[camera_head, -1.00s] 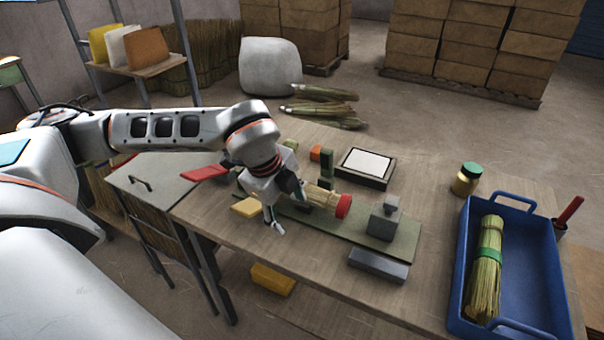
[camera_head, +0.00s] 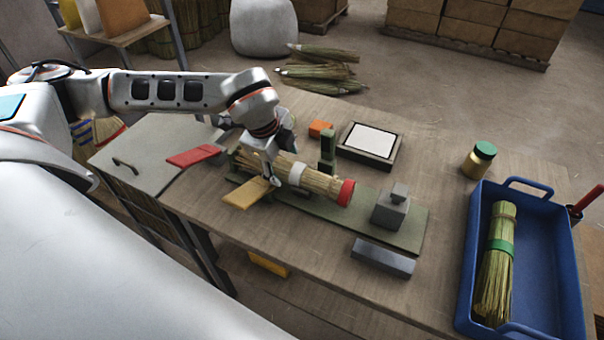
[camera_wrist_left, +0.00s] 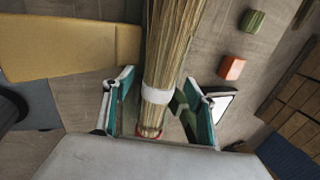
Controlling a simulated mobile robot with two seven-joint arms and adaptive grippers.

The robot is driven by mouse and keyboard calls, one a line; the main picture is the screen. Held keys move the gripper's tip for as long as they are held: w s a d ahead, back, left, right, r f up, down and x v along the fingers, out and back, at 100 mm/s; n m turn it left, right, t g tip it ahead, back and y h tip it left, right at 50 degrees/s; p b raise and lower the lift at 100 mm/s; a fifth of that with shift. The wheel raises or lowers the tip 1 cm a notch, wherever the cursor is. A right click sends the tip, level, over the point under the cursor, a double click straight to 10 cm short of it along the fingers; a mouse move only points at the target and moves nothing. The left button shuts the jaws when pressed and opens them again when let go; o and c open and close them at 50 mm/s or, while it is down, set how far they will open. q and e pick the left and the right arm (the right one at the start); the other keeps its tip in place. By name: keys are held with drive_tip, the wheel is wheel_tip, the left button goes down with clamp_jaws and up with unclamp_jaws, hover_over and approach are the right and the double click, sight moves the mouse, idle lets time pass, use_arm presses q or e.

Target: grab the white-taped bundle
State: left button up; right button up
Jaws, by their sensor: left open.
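The white-taped bundle (camera_head: 318,181) is a straw bundle with a white band and a red band at its right end. It lies on a green strip on the workbench, beside a green upright post. My left gripper (camera_head: 272,178) is over its left part, left of the white band. In the left wrist view, the bundle (camera_wrist_left: 172,40) runs between the two open fingers of my left gripper (camera_wrist_left: 159,78), with a gap visible on each side. The white band (camera_wrist_left: 157,96) shows between the fingers. My right gripper is out of view.
A yellow piece (camera_head: 246,194) lies close by the gripper, a red piece (camera_head: 193,156) farther left. A grey weight (camera_head: 391,207) and grey bar (camera_head: 383,257) are to the right. A blue tray (camera_head: 535,260) holds a green-banded bundle (camera_head: 497,265).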

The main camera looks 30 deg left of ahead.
sight(286, 166)
use_arm(q)
drive_tip(key=shift+x, duration=1.75)
drive_tip(key=shift+w+r, duration=0.1)
drive_tip(key=c, duration=1.3)
drive_tip(key=shift+r, duration=0.15)
